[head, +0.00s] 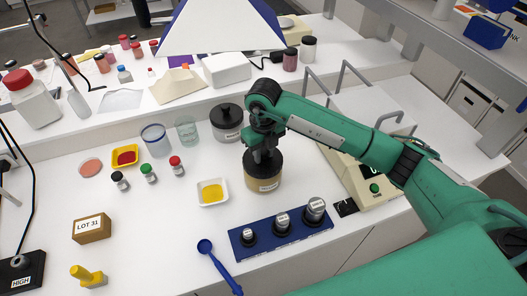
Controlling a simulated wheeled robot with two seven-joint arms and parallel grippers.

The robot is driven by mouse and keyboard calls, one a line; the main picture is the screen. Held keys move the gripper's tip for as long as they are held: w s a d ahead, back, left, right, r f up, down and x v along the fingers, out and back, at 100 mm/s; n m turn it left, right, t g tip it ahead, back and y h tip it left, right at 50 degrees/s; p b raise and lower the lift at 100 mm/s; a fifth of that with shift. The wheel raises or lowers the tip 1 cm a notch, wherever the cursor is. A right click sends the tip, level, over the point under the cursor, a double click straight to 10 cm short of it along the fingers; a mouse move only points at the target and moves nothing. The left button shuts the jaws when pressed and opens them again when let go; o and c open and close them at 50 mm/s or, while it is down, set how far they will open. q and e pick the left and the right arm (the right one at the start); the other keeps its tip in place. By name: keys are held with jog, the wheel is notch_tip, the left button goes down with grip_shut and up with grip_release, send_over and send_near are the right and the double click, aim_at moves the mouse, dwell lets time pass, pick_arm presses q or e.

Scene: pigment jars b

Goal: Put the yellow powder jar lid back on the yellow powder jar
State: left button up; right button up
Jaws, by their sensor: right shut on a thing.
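The yellow powder jar (264,181) is a wide clear jar with a dull yellow-brown fill and a pale label. It stands upright on the white bench, right of the middle. My right gripper (259,154) points down directly above its mouth and is shut on the dark lid (270,159). The lid is at the top of the jar, lined up with it. The gripper hides much of the lid, and I cannot tell whether it is fully seated. My left gripper is not in view.
A grey jar with a black lid (228,124) stands close behind. A white dish of yellow powder (212,191) sits to the left. A blue weight rack (264,242) and a blue spoon (217,262) lie in front. A scale (372,186) is to the right.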

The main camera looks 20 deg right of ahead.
jog(key=shift+f+b, duration=0.6)
jog(key=shift+b, duration=0.25)
dwell(0.7)
jog(key=o, duration=1)
jog(key=shift+o, duration=0.2)
jog(key=shift+r+p, duration=1.25)
jog(key=shift+r, duration=1.8)
jog(key=shift+s+f, duration=0.1)
